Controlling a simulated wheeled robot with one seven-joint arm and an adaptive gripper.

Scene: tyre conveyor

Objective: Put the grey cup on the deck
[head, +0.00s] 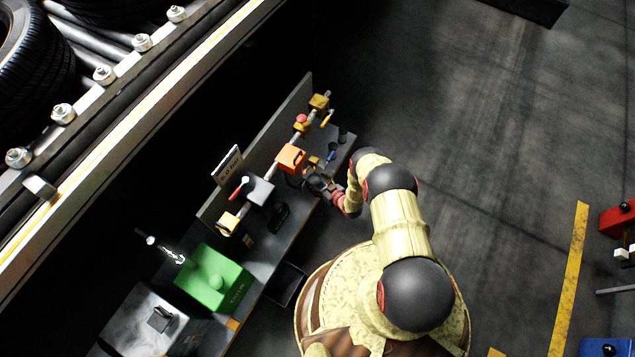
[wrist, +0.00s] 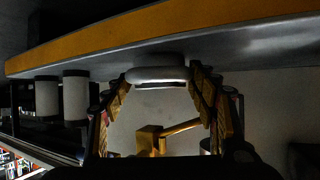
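A small dark grey cup-like object (head: 343,134) stands at the far end of the narrow workbench; its details are too dark to tell. I take the grey bench top (head: 292,222) as the deck, but cannot be sure. My gripper (head: 322,186) is over the bench's right edge, below the orange box and short of the cup-like object. The cup cannot be made out clearly in the wrist view.
An orange box (head: 291,158), yellow valve parts (head: 319,102) and a green box (head: 213,279) line the bench. The tyre conveyor (head: 120,125) runs along the left.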

